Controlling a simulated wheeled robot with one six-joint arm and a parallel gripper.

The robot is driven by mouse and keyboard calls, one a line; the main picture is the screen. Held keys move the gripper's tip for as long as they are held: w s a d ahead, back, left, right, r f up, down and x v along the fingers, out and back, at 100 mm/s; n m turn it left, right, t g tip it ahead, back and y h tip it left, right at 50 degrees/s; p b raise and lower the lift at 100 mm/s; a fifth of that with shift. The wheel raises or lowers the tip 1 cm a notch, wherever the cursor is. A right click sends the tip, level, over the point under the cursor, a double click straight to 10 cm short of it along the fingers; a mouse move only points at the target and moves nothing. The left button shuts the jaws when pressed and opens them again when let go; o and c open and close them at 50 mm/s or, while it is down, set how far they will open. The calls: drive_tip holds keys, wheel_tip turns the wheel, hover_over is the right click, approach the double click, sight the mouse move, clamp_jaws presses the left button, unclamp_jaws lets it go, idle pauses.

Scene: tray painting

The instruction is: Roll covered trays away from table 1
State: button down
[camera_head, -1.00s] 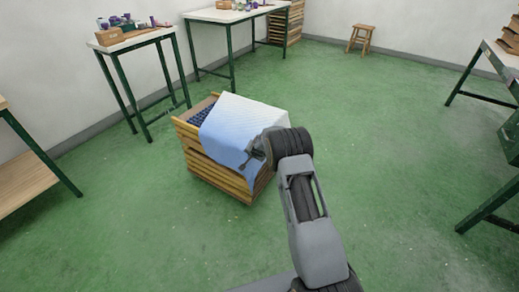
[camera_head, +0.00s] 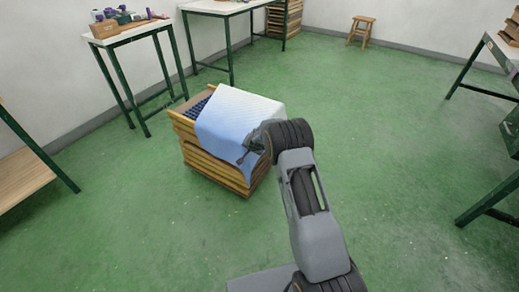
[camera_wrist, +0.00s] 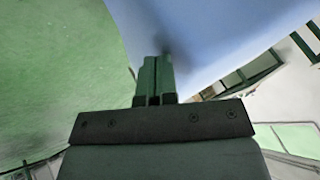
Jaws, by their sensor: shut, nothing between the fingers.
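A stack of wooden trays (camera_head: 207,172) stands on the green floor. A white-to-blue cloth (camera_head: 237,112) lies over most of its top and hangs down the right and front sides. Dark round items (camera_head: 196,108) show at the uncovered left end. My gripper (camera_head: 246,160) is at the stack's right side, against or just in front of the hanging cloth; contact cannot be told. In the wrist view, my gripper (camera_wrist: 155,62) is shut, its fingers together, with the blue cloth (camera_wrist: 205,30) just beyond the tips. Whatever is under the cloth is hidden.
A small table (camera_head: 128,39) with bottles and a box stands behind the stack, and another table (camera_head: 222,6) is further back. A wooden stool (camera_head: 362,30) stands by the wall. Tables line the left and right edges. The floor (camera_head: 390,130) right of the stack is clear.

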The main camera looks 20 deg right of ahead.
drive_tip(key=s+r+n+g+p, duration=0.15)
drive_tip(key=s+r+p, duration=0.25)
drive_tip(key=s+r, duration=0.6)
drive_tip(key=s+a+r+n+y+p, duration=0.15)
drive_tip(key=s+r+p, duration=0.35)
drive_tip(key=r, duration=0.8)
drive_tip(key=s+r+n+h+p, duration=0.15)
drive_tip(key=s+r+p, duration=0.25)
drive_tip(key=s+r, duration=0.6)
drive_tip(key=s+d+r+n+g+p, duration=0.1)
drive_tip(key=s+r+n+g+p, duration=0.1)
drive_tip(key=s+r+p, duration=0.9)
drive_tip(key=s+r+n, duration=0.1)
drive_tip(key=s+r, duration=0.3)
drive_tip(key=s, duration=0.1)
drive_tip(key=shift+h, duration=0.3)
drive_tip(key=shift+d+n, duration=0.15)
drive_tip(key=shift+n, duration=0.1)
